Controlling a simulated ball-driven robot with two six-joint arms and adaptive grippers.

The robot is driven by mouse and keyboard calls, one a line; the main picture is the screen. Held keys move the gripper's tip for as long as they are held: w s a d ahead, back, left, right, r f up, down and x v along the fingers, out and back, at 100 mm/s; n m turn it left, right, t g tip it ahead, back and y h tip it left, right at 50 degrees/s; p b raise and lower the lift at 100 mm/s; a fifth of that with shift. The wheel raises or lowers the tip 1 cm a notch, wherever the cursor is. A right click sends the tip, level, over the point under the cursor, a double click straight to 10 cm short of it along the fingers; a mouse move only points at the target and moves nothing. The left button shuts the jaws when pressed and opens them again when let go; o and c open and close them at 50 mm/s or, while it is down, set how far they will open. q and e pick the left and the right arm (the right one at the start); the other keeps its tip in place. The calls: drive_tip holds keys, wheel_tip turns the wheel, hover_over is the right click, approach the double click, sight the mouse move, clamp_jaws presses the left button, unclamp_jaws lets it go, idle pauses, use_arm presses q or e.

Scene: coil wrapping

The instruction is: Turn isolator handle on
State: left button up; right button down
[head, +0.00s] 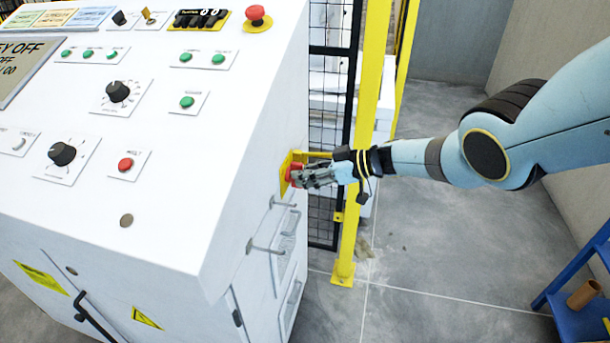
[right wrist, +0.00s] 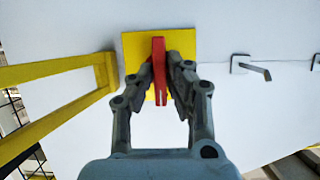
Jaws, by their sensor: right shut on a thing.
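The red isolator handle (right wrist: 159,68) stands on a yellow plate (right wrist: 187,42) on the side of the white control cabinet (head: 150,200). In the head view the handle (head: 292,172) and its yellow plate (head: 285,187) show at the cabinet's right side, partly hidden by my gripper. My right gripper (head: 302,177) reaches in from the right and is shut on the handle. In the right wrist view the fingers of my right gripper (right wrist: 160,75) press on both sides of the handle, which looks upright in that picture. My left gripper is not in view.
A yellow post (head: 365,130) and a black mesh fence (head: 328,130) stand close behind my right gripper. Metal hooks (head: 265,247) stick out of the cabinet side below the handle. A blue rack (head: 580,310) stands at the lower right. Grey floor (head: 440,260) lies free between.

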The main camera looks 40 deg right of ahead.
drive_tip(key=shift+s+f, duration=0.1)
drive_tip(key=shift+f, duration=0.05)
drive_tip(key=c, duration=1.3)
unclamp_jaws()
drive_tip(key=shift+c, duration=0.2)
drive_tip(key=shift+d, duration=0.1)
drive_tip(key=v, duration=1.1)
drive_tip(key=shift+s+d+r, duration=0.2)
drive_tip(key=shift+s+r, duration=0.1)
